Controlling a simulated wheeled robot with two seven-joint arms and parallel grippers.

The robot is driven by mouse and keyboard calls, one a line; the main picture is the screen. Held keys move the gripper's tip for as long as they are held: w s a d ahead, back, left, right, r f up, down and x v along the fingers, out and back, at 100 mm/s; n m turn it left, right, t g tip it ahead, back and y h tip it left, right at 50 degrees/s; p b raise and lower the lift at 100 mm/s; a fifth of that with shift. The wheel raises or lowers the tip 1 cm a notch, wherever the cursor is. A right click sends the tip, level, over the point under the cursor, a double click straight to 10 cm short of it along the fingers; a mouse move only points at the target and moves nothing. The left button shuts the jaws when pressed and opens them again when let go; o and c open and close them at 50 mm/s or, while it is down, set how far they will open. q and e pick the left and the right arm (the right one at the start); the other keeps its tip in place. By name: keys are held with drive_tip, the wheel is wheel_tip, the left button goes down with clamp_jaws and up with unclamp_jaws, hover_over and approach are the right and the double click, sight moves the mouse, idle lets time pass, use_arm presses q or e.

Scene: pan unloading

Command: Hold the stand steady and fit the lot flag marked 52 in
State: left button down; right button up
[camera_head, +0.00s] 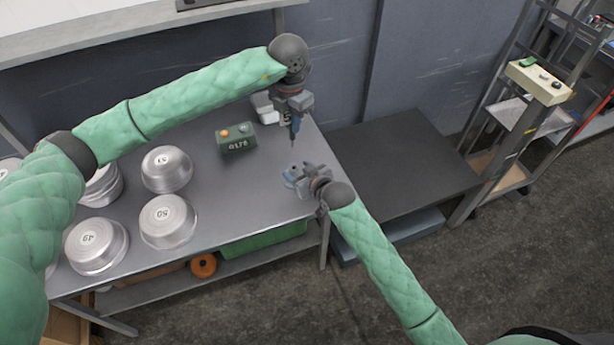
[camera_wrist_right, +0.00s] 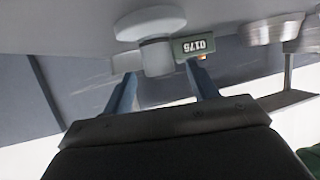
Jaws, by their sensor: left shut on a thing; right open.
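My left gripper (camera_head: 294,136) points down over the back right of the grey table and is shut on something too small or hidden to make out. A pale object, perhaps the stand (camera_head: 265,108), is partly hidden beside the left wrist. In the right wrist view a pale round disc with a short cylinder (camera_wrist_right: 155,57) shows beyond and between my fingers, apart from them; it may be the same stand. My right gripper (camera_head: 289,174) is open and empty near the table's right edge; its blue fingers show in the wrist view (camera_wrist_right: 160,95). No flag marked 52 is readable.
Numbered metal pans (camera_head: 167,168) stand bottom-up on the left of the table (camera_head: 240,190). A dark green box (camera_head: 236,138) with buttons stands at the back. A dark low platform (camera_head: 400,160) lies to the right. Free tabletop lies in the middle.

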sight(292, 137)
drive_tip(key=shift+x, duration=1.6)
drive_tip(key=shift+c, duration=0.2)
drive_tip(key=c, duration=1.1)
use_arm(q)
drive_tip(key=shift+f, duration=2.15)
